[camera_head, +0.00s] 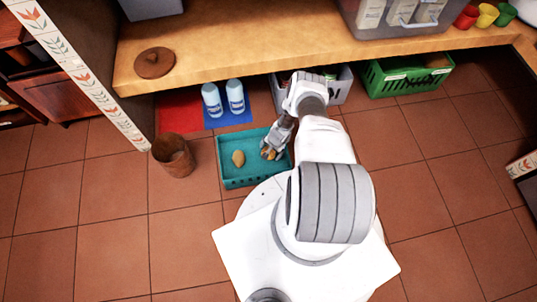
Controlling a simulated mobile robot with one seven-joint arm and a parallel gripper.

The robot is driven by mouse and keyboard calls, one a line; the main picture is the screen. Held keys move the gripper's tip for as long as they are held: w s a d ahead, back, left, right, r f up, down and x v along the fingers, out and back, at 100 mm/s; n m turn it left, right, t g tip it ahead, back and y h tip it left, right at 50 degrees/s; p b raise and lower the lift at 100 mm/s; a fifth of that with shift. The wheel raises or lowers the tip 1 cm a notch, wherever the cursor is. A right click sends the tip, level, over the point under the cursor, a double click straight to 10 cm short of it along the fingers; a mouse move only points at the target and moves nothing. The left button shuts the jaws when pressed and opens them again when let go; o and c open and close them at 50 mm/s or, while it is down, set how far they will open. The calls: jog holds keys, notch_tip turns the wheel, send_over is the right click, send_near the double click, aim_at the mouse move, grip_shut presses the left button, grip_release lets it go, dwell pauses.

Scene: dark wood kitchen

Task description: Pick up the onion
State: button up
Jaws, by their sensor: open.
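A teal crate (228,183) stands on the floor in front of the shelf. A rounded orange-brown thing (267,153), which looks like the onion, lies in its right part. A tan, oval thing (238,158), perhaps a potato, lies in the left part, apart from it. My gripper (270,154) is open and reaches down into the right side of the crate, at the orange-brown thing. The fingers partly hide that thing, and I cannot tell whether they touch it.
Two white-and-blue bottles (211,101) stand on a blue mat (229,121) behind the crate. A brown bin (173,156) stands to the left. A grey crate (341,86) and a green crate (384,84) stand under the wooden counter (240,50). The tiled floor at right is clear.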

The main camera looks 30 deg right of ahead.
jog(key=c, duration=1.3)
jog(key=shift+r, duration=0.2)
